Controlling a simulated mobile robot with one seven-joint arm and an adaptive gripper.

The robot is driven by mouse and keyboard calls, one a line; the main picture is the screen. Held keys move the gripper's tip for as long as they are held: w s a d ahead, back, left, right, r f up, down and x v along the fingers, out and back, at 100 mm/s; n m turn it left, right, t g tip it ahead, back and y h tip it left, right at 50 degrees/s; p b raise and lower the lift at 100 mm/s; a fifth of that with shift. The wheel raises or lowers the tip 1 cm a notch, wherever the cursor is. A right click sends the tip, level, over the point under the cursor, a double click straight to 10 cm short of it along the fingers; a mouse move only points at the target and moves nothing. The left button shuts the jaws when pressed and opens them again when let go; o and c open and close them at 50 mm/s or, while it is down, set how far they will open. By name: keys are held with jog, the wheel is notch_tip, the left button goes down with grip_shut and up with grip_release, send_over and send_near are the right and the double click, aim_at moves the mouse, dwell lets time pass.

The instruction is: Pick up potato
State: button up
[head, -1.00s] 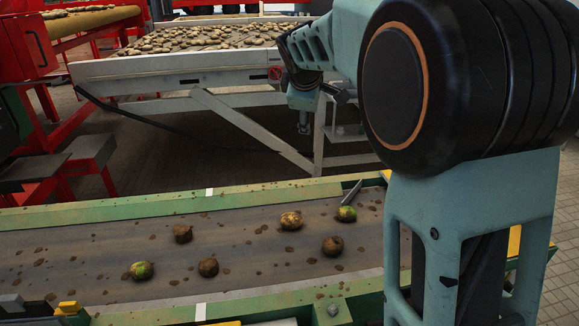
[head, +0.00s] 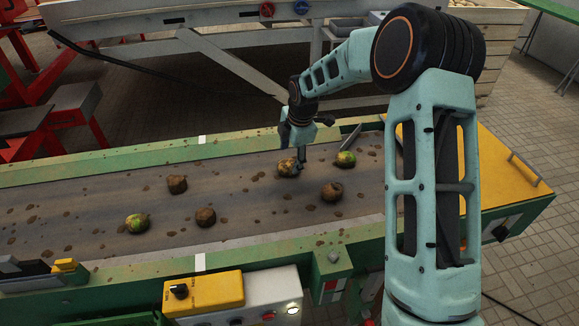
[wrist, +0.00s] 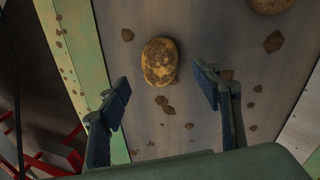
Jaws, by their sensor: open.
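A yellowish-brown potato (head: 286,169) with dark dirt patches lies on the conveyor belt (head: 240,200) under my gripper (head: 299,158). In the wrist view the potato (wrist: 160,62) lies just ahead of the space between my two fingertips (wrist: 163,86). The fingers are spread apart with nothing between them. In the head view my gripper hides part of the potato. I cannot tell whether a fingertip touches it.
Green-patched lumps (head: 346,159) (head: 137,223) and brown lumps (head: 177,184) (head: 205,217) (head: 332,191) lie on the belt among dirt crumbs. Green side rails (head: 100,162) edge it. A yellow control box (head: 203,293) stands at the front.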

aim_at(290, 163)
jog(key=shift+p+x, duration=0.65)
jog(key=shift+x, duration=2.05)
jog(key=shift+d, duration=0.1)
jog(key=shift+s, duration=0.1)
jog(key=c, duration=1.3)
